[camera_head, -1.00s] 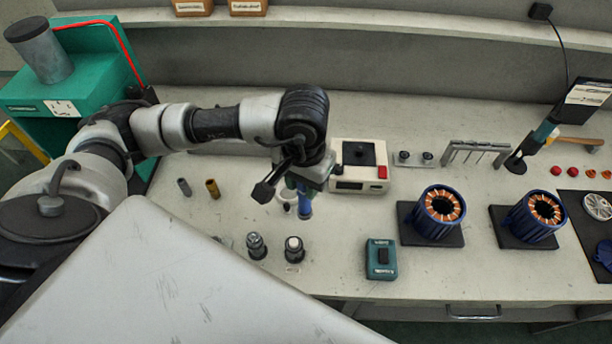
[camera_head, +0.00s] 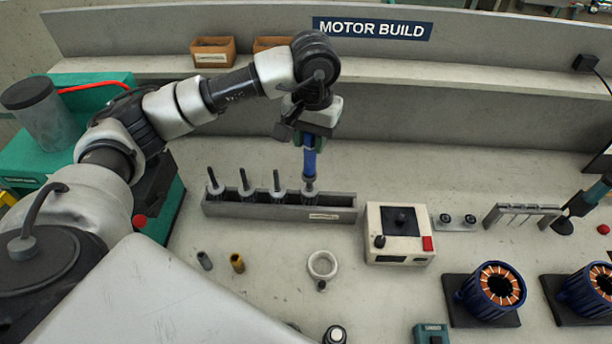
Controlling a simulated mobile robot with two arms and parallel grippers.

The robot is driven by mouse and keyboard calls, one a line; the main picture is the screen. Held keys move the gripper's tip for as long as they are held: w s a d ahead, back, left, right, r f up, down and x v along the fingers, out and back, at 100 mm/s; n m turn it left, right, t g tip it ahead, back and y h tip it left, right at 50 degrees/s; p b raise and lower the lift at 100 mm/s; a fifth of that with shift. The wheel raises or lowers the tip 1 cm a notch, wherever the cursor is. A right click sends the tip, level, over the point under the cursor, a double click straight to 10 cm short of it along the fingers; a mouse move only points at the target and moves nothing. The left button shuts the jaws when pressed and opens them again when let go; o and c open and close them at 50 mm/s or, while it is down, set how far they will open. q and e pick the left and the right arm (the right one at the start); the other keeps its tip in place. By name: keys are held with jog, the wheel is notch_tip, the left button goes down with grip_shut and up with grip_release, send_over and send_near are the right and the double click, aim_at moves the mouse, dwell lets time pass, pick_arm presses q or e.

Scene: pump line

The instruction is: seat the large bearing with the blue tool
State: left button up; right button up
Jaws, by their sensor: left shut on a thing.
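My left gripper (camera_head: 308,140) is shut on the blue tool (camera_head: 310,162) and holds it upright, pointing down. The tool's lower end is over the right end of a long grey rack (camera_head: 335,213), at the top of the rightmost upright part there. Whether it touches that part I cannot tell. Several dark shafts (camera_head: 245,182) stand upright in the rack to the left of the tool. I cannot make out the large bearing for certain. A grey sleeve (camera_head: 204,260) and a yellow sleeve (camera_head: 237,262) stand on the bench in front. My right gripper is not in view.
A white ring (camera_head: 322,265) lies in front of the rack. A cream box (camera_head: 400,235) with a red button stands to the right of the rack. Blue stators (camera_head: 490,292) sit on dark pads at the right. The bench behind the rack is clear.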

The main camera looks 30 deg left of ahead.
pick_arm(q)
jog(key=w+a+r, duration=0.2)
jog(key=w+r, duration=0.1)
jog(key=r, duration=0.1)
jog(key=shift+n, duration=0.3)
jog(key=shift+w+f+b, duration=0.15)
jog(key=shift+f+b, duration=0.95)
jog(key=shift+f, duration=1.25)
jog(key=shift+f+b, duration=0.65)
jog(key=shift+b, duration=0.3)
jog(key=shift+f, duration=0.2)
jog(key=shift+f+b, duration=2.85)
jog(key=shift+f, duration=0.05)
